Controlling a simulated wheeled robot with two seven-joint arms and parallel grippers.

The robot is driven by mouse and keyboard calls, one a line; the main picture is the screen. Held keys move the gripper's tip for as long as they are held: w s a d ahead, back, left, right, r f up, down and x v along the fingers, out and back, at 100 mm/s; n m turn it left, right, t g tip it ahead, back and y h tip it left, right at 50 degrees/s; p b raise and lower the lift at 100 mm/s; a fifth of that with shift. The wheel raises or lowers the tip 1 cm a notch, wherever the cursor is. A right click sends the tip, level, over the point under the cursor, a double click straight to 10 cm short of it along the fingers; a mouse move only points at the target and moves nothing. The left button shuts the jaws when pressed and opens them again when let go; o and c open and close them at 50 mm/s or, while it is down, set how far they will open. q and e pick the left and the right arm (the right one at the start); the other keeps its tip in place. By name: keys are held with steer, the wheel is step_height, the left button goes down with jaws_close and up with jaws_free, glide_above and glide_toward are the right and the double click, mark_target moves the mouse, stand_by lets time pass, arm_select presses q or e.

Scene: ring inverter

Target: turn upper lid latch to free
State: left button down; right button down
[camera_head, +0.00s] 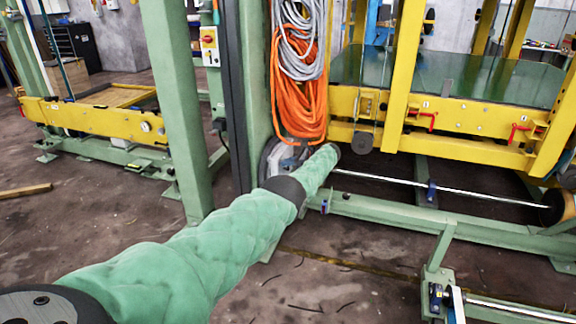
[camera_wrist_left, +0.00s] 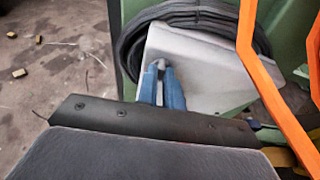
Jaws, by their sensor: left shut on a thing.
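My left arm in its green sleeve crosses the head view, and its forearm hides the gripper there. In the left wrist view my left gripper (camera_wrist_left: 163,70) shows two blue fingers, close together at the tips. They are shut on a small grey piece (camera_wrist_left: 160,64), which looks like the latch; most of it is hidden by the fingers. It sits at a pale grey lid (camera_wrist_left: 205,60) with a slanted edge. The lid also shows partly in the head view (camera_head: 284,155), behind my arm. How far the latch is turned cannot be told. My right gripper is not in view.
A coiled black cable (camera_wrist_left: 205,15) lies around the lid's top. Orange hose (camera_head: 298,95) and grey hose (camera_head: 300,40) hang just above my wrist. A green post (camera_head: 176,100) stands left of the lid, a yellow frame (camera_head: 470,118) right. The floor (camera_head: 90,225) at left is mostly clear.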

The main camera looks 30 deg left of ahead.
arm_select(q)
steer(key=shift+b, duration=0.35)
stand_by(0.3)
steer(key=c, duration=1.5)
jaws_free()
steer(key=shift+f, duration=0.1)
steer(key=shift+c, duration=0.2)
steer(key=v, duration=0.7)
steer(key=shift+w+d+p, duration=0.2)
steer(key=shift+d+p, duration=0.1)
steer(key=shift+p, duration=0.1)
